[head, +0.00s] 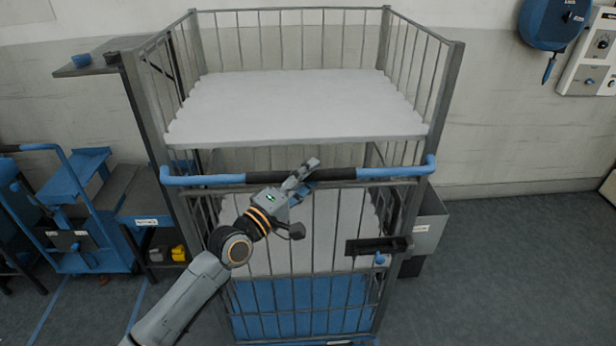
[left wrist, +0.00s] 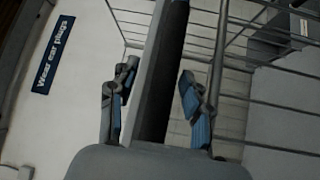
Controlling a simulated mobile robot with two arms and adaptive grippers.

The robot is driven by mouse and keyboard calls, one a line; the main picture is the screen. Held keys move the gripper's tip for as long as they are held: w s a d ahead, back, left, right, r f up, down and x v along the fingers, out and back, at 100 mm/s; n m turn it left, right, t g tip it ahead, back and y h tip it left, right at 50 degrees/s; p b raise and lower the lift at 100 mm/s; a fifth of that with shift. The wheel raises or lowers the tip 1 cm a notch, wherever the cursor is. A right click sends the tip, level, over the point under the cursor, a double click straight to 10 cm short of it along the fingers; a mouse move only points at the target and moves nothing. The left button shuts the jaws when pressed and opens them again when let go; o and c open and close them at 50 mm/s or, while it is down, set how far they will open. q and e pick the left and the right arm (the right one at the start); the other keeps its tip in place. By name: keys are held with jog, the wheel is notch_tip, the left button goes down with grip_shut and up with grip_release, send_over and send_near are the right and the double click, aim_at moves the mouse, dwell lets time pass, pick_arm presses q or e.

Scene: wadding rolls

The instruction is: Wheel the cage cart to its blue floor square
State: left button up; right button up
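The cage cart (head: 446,90) stands upright in the middle of the head view, a tall grey wire cage with white wadding inside and a blue panel low down. Its push handle (head: 345,175) runs across the near side, black in the middle with blue ends. My left gripper (head: 304,178) is at the black middle of the handle. In the left wrist view, its blue-padded fingers (left wrist: 160,95) stand apart on either side of a dark bar; firm contact is not clear. My right gripper is out of view. Blue floor lines (head: 48,318) show at the lower left; no whole square is visible.
A blue trolley (head: 95,255) and a dark stand with a small shelf (head: 85,70) are left of the cart. A grey bin (head: 430,225) is by its right side. The wall is close behind. Floor at the right (head: 510,270) is clear.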

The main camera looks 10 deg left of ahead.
pick_arm(q)
jog(key=shift+f, duration=0.15)
jog(key=shift+s+a+f, duration=0.15)
jog(key=shift+s+a, duration=0.05)
jog(key=shift+s, duration=0.05)
jog(key=v, duration=1.1)
jog(key=shift+s+r, duration=0.2)
jog(key=shift+r, duration=0.05)
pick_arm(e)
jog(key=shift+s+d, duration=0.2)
pick_arm(q)
jog(key=shift+f, duration=0.1)
